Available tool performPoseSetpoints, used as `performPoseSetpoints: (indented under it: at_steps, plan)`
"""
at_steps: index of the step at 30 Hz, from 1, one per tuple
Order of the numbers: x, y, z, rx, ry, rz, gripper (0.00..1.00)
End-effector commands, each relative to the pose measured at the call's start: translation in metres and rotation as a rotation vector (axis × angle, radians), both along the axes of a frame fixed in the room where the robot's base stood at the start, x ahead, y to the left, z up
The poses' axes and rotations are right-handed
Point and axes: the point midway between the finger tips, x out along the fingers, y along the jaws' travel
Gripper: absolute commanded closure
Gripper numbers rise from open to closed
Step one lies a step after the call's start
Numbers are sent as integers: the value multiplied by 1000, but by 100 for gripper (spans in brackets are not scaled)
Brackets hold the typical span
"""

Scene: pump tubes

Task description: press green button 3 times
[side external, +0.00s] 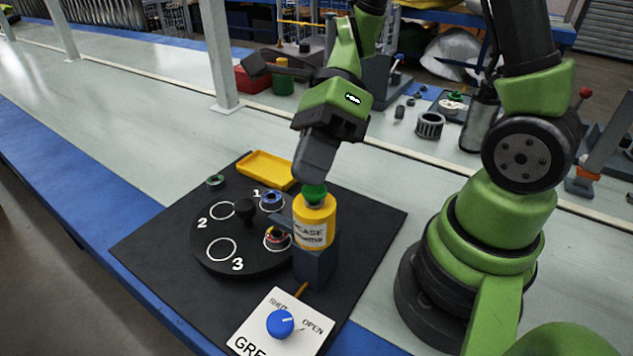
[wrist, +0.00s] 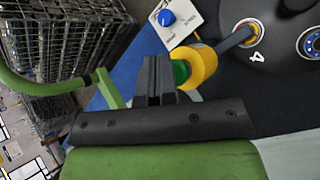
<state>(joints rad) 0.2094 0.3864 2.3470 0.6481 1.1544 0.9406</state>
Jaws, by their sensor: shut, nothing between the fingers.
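The green button (side external: 315,192) sits on top of a yellow cylinder (side external: 314,222) labelled as a grease unit. In the wrist view the green button (wrist: 181,72) shows beside the yellow cylinder (wrist: 203,62), partly hidden by my fingers. My gripper (side external: 314,176) is shut and empty, pointing down directly over the button. Its fingertips are at or very close to the button top; I cannot tell whether they touch. In the wrist view the closed fingers (wrist: 155,75) overlap the button's edge.
A black round turntable (side external: 240,262) with numbered circles and a central knob stands left of the cylinder. A yellow tray (side external: 266,170) lies behind it. A white panel (side external: 262,335) with a blue knob (side external: 280,323) is in front. The black mat's right side is clear.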

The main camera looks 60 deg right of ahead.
Motion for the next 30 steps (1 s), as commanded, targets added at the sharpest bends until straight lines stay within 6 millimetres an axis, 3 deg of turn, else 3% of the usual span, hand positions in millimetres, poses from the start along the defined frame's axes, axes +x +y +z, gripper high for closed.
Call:
performPoseSetpoints:
  at_steps: [21,30]
  plan:
    - [0,0,-8,0,1,1,100]
    - [0,0,-1,0,-1,1,100]
